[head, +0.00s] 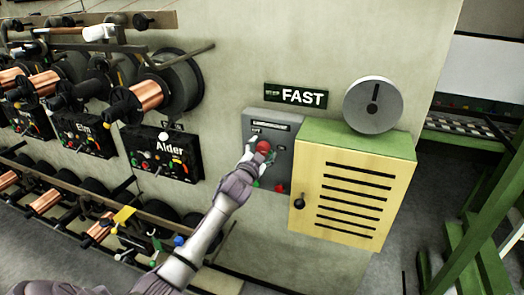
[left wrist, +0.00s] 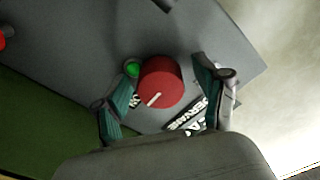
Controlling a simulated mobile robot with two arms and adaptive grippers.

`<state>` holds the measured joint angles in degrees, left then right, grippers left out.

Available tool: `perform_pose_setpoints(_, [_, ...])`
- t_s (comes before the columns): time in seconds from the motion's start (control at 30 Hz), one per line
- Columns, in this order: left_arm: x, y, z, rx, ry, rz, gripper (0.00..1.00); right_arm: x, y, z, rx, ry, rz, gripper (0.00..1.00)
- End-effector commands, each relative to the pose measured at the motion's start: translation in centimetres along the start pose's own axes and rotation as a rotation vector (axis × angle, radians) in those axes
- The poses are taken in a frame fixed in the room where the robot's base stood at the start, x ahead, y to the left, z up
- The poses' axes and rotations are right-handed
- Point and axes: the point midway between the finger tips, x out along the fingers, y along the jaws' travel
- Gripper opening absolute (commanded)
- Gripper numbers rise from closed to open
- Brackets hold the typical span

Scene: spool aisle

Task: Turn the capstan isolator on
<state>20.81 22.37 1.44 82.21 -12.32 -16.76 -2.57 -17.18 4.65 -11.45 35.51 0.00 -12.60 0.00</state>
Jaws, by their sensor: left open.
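A red rotary knob (head: 263,146) sits on a grey control panel (head: 285,127) on the wall. I take it for the capstan isolator, but the panel's lettering is too small to read. My left gripper (head: 257,154) is at the knob, with its fingers open. In the left wrist view the red knob (left wrist: 160,80) stands between the two spread fingers of the left gripper (left wrist: 166,88), with no clear contact. A white mark on the knob points to the lower left there. A green button or lamp (left wrist: 132,69) is beside it. My right gripper is not in view.
A yellow louvred cabinet (head: 345,195) with a green top stands right of the panel. A round grey dial (head: 373,105) and a FAST sign (head: 296,96) are above. Spools with copper wire (head: 147,94) and black Alder (head: 165,155) and Elm boxes are left.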

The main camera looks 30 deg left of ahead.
Motion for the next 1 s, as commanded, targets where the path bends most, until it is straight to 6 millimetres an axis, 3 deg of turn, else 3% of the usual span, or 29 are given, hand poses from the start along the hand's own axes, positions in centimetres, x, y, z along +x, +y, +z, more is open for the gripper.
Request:
perform_pose_setpoints(0.17, [-1.0, 0.1, 0.1, 0.0, 0.0, 0.001, 0.72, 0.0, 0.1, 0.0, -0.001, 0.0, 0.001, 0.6])
perform_pose_setpoints(0.5, [-8.0, 0.1, 0.1, 0.0, -0.001, 0.002, 0.72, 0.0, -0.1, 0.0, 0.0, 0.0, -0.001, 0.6])
perform_pose_setpoints(0.7, [-11.0, 0.1, 0.1, 0.0, -0.002, 0.001, 0.72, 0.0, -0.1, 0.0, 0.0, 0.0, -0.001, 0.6])
perform_pose_setpoints(1.0, [-12.0, 0.0, 0.0, 0.0, -0.001, 0.0, 0.72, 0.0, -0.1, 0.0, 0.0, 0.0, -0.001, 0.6])
